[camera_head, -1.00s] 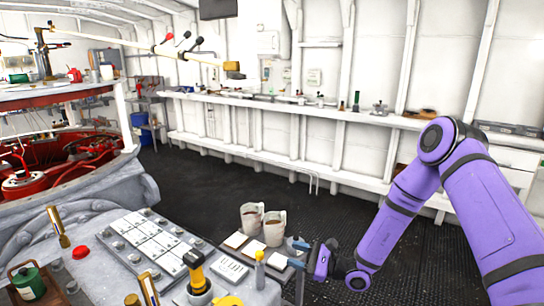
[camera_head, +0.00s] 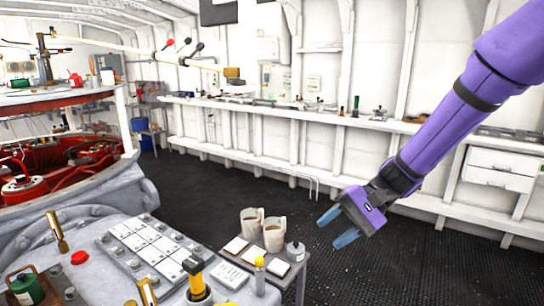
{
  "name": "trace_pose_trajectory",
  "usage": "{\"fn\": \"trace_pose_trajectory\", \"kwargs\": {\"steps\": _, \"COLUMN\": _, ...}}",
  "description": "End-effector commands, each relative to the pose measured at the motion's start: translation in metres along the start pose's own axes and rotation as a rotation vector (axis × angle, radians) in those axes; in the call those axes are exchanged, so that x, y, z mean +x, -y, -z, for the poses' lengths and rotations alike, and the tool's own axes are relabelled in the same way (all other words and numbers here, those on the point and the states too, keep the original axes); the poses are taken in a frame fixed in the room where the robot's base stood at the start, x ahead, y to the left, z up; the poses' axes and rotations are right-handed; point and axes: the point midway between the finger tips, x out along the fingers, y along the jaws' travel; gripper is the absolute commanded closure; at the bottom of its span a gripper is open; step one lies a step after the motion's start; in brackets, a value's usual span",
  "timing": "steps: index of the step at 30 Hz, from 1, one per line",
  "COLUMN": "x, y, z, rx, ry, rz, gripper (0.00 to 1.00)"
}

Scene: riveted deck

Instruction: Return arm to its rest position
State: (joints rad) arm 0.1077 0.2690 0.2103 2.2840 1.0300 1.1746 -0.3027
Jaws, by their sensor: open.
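My purple arm (camera_head: 440,130) reaches in from the upper right. My gripper (camera_head: 337,228) hangs at its end over the dark floor, right of the small side table. Its two blue-tipped fingers are spread apart with nothing between them. It touches nothing that I can see.
Two mugs (camera_head: 274,235) with brown contents and a grey bottle (camera_head: 295,252) stand on the small table (camera_head: 271,270). A console (camera_head: 120,262) with a button panel is at lower left. A long white shelf (camera_head: 300,110) runs along the back wall. The dark floor (camera_head: 390,270) is clear.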

Motion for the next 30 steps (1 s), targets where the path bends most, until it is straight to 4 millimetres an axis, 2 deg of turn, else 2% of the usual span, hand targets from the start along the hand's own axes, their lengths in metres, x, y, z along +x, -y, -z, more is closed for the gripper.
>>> {"fn": "trace_pose_trajectory", "kwargs": {"steps": 1, "x": -0.008, "y": 0.000, "z": -0.012, "rx": -0.031, "ry": -0.028, "rz": -0.042, "gripper": 0.55}}
{"fn": "trace_pose_trajectory", "kwargs": {"steps": 9, "x": -0.045, "y": -0.013, "z": -0.064, "rx": -0.157, "ry": -0.175, "rz": -0.263, "gripper": 0.55}}
{"fn": "trace_pose_trajectory", "kwargs": {"steps": 30, "x": -0.143, "y": -0.064, "z": -0.185, "rx": -0.427, "ry": -0.690, "rz": -0.718, "gripper": 0.55}}
